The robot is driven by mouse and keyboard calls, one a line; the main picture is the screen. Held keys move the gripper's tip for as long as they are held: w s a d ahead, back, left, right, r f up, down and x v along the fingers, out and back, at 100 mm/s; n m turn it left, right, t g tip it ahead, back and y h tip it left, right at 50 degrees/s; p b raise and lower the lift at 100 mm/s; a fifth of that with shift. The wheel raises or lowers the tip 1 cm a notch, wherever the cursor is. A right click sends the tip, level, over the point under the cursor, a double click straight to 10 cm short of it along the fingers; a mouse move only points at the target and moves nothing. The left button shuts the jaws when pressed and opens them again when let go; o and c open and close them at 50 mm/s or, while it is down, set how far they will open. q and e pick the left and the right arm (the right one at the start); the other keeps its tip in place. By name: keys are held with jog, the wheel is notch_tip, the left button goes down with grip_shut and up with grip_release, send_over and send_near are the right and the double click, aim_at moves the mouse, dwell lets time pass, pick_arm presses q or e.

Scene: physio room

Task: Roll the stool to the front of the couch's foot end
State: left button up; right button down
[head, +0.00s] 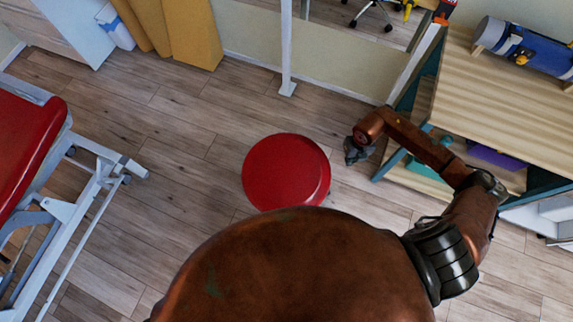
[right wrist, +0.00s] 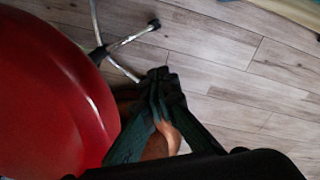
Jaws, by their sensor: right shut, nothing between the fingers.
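The stool (head: 286,172) has a round red seat and stands on the floor just ahead of my body in the head view. In the right wrist view the seat (right wrist: 45,100) fills the left side, with chrome legs and a caster (right wrist: 153,23) showing beyond it. The couch (head: 28,140), red on a white frame, is at the left edge; only one end shows. My right gripper (head: 352,154) is to the right of the stool, apart from the seat in the head view. Its fingers (right wrist: 160,85) are shut and empty. My left gripper is out of view.
A wooden shelf unit (head: 520,90) with a blue roll (head: 535,50) stands at the right, close to my right arm. A white post (head: 287,45) and mirror are at the back. Yellow panels (head: 185,35) lean at the back left. The floor between stool and couch is clear.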

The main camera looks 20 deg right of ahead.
notch_tip(320, 180, down, 2)
jog(key=shift+f+b, duration=0.15)
jog(key=shift+b, duration=0.35)
jog(key=shift+a, duration=0.1)
